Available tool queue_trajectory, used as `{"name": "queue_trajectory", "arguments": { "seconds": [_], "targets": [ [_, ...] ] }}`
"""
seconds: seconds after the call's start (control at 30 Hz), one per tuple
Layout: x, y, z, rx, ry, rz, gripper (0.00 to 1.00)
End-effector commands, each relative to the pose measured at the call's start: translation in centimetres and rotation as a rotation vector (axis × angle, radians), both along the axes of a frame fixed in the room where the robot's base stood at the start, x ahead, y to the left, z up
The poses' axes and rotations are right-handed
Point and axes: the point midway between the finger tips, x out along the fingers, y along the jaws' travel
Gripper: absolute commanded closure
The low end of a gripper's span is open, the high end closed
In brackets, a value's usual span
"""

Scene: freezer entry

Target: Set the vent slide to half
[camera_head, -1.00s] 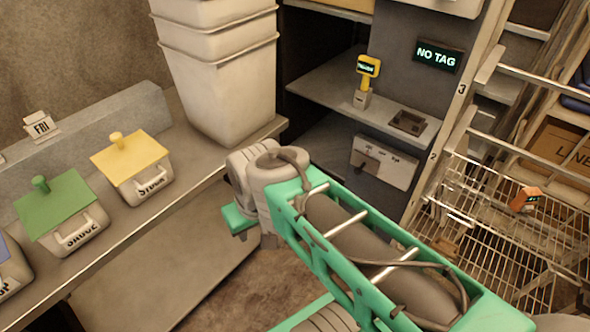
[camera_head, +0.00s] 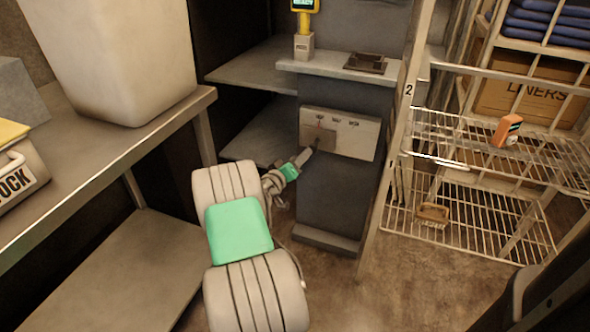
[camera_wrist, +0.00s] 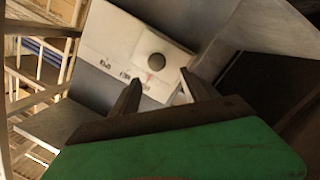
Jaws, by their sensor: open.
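The vent slide panel (camera_head: 350,134) is a pale plate on the front of the grey pedestal, with three small labels along its top. The slide (camera_head: 318,137) is a grey plate at the panel's left end, under the leftmost label, with a small red mark above it. In the wrist view the panel (camera_wrist: 112,40) appears tilted and its round dark knob (camera_wrist: 150,67) stands just beyond the fingertips. My gripper (camera_head: 309,153) is at the panel's lower left. In the wrist view my gripper (camera_wrist: 161,82) is open, its two dark fingers apart and empty, with the knob roughly between and ahead of them.
A counter (camera_head: 350,68) above the panel holds a yellow handheld device (camera_head: 304,25) and a dark tray (camera_head: 366,63). A ladder-like post and wire shelves (camera_head: 470,205) stand to the right. A steel bench (camera_head: 110,155) with a white bin (camera_head: 122,60) is at left.

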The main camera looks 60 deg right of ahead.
Motion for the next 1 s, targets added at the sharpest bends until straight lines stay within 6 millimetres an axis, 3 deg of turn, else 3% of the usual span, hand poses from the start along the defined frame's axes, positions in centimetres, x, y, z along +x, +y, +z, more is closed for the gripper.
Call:
{"name": "queue_trajectory", "arguments": {
  "seconds": [0.03, 0.23, 0.53, 0.87, 1.0],
  "targets": [
    [-0.9, -0.7, -1.5, -0.031, 0.021, -0.008, 0.46],
    [-0.8, -2.6, -1.2, -0.067, 0.037, 0.0, 0.46],
    [-0.2, -7.6, -1.2, -0.063, 0.037, 0.009, 0.46],
    [-0.3, -8.3, -1.1, -0.062, 0.038, 0.009, 0.47],
    [-0.4, -8.3, -1.1, -0.061, 0.038, 0.008, 0.58]
  ]
}}
